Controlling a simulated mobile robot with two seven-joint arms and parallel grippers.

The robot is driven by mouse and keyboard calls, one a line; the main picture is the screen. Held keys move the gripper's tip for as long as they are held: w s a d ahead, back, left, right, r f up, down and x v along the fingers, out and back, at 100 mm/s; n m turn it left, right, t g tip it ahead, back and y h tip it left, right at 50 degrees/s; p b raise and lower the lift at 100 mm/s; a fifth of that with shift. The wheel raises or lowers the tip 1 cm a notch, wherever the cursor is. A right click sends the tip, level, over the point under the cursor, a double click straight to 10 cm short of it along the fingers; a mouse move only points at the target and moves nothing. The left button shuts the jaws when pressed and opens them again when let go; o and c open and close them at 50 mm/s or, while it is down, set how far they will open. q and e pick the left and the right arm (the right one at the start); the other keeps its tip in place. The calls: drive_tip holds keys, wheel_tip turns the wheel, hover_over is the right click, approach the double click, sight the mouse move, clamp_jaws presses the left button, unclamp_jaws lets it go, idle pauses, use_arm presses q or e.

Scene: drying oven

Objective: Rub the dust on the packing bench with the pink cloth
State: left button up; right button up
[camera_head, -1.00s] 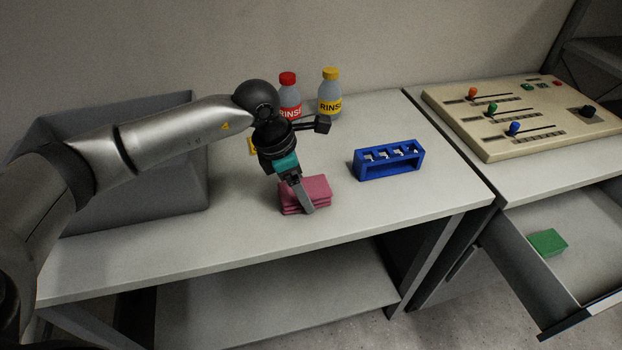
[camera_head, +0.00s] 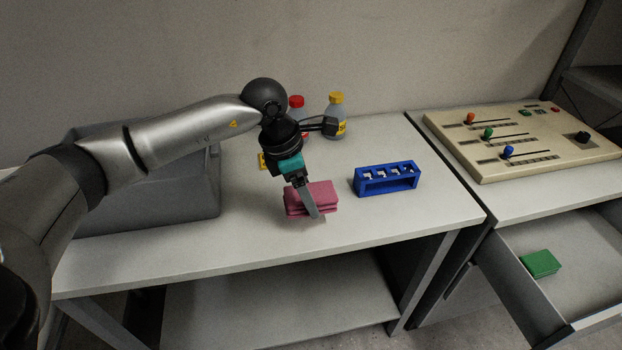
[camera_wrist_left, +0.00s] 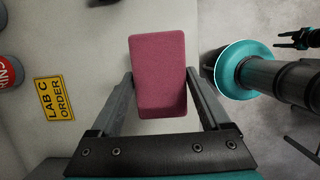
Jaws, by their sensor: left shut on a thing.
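The pink cloth (camera_head: 313,193) is a folded block above the near middle of the packing bench (camera_head: 240,238). My left gripper (camera_head: 314,205) points down and is shut on it. In the left wrist view the cloth (camera_wrist_left: 158,72) sits between the two fingers (camera_wrist_left: 160,105). It looks slightly above the bench top, but the gap is hard to judge. I cannot make out dust on the bench. A small dark pronged part at the right of the left wrist view looks like my right gripper (camera_wrist_left: 297,38); its jaws are too small to read.
A blue rack (camera_head: 388,187) stands right of the cloth. A yellow-capped bottle (camera_head: 337,110) and a red-capped bottle (camera_head: 297,103) stand behind. A grey bin (camera_head: 180,195) is at left. A yellow label (camera_wrist_left: 54,98) lies left of the cloth. An open drawer holds a green block (camera_head: 540,263).

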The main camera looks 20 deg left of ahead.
use_arm(q)
drive_tip(key=shift+r+p, duration=0.5)
drive_tip(key=shift+r, duration=0.65)
